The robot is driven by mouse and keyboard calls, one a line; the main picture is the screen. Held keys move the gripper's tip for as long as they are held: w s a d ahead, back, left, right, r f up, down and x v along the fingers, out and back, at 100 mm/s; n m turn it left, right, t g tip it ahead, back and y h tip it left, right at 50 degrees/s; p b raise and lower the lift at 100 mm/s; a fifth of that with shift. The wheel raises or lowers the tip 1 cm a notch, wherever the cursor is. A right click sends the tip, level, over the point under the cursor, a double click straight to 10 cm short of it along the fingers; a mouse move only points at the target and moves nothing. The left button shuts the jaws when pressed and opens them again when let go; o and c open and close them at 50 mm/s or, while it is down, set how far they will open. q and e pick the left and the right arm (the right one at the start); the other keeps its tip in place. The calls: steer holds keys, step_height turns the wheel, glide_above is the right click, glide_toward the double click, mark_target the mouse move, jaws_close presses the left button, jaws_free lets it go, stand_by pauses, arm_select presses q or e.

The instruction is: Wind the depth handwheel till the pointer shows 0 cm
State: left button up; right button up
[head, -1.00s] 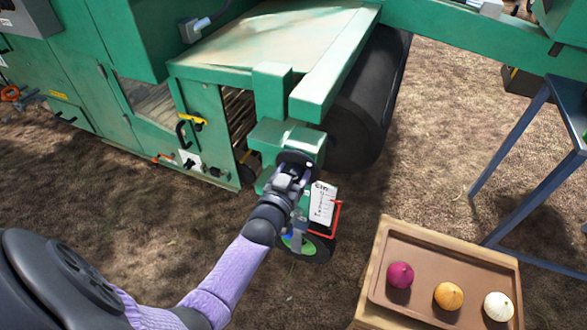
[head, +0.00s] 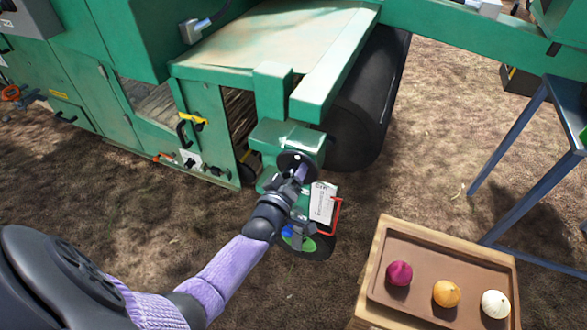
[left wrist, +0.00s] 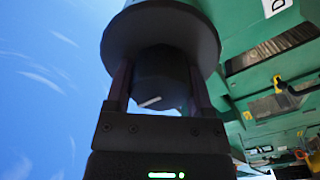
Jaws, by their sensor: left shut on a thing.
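The depth handwheel (head: 290,160) is a dark round disc on the green housing at the front of the machine. My left gripper (head: 300,173) is at its face. In the left wrist view the disc (left wrist: 160,32) fills the top, and my left gripper's fingers (left wrist: 160,95) are closed on both sides of the dark faceted hub (left wrist: 158,72) below it. A white scale plate (head: 322,203) stands just right of the gripper, with a red pointer (head: 337,212) at its right side. The scale's figures are too small to read. My right gripper is not in view.
A wooden crate with a brown tray (head: 415,255) holding a purple, an orange and a white onion stands at the lower right. A blue-legged table (head: 512,135) is at the right. A black roller (head: 368,105) lies behind the housing. Bare ground is free in between.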

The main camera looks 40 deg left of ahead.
arm_select(q)
steer(key=shift+n, duration=0.3)
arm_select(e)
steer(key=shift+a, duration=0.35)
arm_select(q)
steer(key=o, duration=1.2)
steer(key=shift+o, duration=0.2)
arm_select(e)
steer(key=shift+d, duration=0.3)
arm_select(q)
steer(key=shift+s, duration=0.25)
steer(key=p+v, duration=0.4)
steer(key=v, duration=0.5)
steer(key=shift+s, duration=0.25)
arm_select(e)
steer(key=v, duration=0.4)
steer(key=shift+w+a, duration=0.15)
